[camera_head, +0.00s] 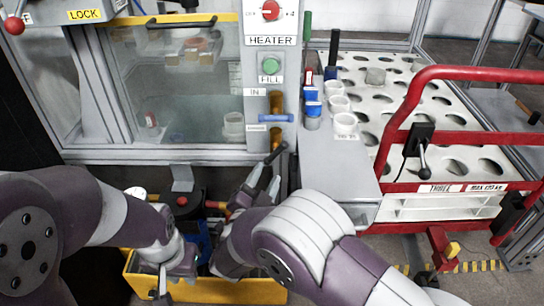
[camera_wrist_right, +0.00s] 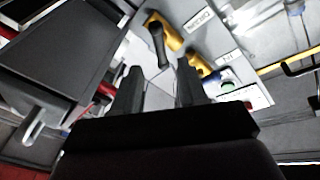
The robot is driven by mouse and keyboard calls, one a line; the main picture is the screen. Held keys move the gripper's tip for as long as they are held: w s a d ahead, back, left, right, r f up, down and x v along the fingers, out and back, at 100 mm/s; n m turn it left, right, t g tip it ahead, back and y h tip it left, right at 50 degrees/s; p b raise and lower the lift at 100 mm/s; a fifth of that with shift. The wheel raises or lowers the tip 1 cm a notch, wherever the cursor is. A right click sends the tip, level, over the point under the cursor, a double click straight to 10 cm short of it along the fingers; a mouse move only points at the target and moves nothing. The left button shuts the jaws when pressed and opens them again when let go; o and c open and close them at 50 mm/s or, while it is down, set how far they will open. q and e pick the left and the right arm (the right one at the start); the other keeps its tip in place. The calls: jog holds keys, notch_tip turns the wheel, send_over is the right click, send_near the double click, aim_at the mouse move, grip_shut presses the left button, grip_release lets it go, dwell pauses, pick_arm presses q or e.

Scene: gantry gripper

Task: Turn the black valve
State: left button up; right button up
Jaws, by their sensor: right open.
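The black valve (camera_head: 276,153) is a black lever on a brass fitting, low on the panel's right edge, below a blue valve (camera_head: 276,118). In the right wrist view the black lever (camera_wrist_right: 159,47) points toward my right gripper (camera_wrist_right: 158,78). My right gripper (camera_head: 264,178) is open just below the valve; its two dark fingers lie on either side of the lever's line. Whether the lever's end is between the fingertips or short of them, I cannot tell. My left gripper (camera_head: 165,282) is low at the left, over the yellow-edged box, partly hidden by its arm.
A yellow-edged box (camera_head: 235,291) with tools stands below. A grey table (camera_head: 338,178) holds white cups (camera_head: 345,124) and blue-labelled bottles (camera_head: 312,112). A red-framed cart (camera_head: 460,73) stands at the right. The glass-fronted cabinet (camera_head: 190,95) fills the left back.

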jog(key=p+v, duration=0.1)
jog(key=v, duration=0.4)
jog(key=shift+s, duration=0.2)
dwell(0.6)
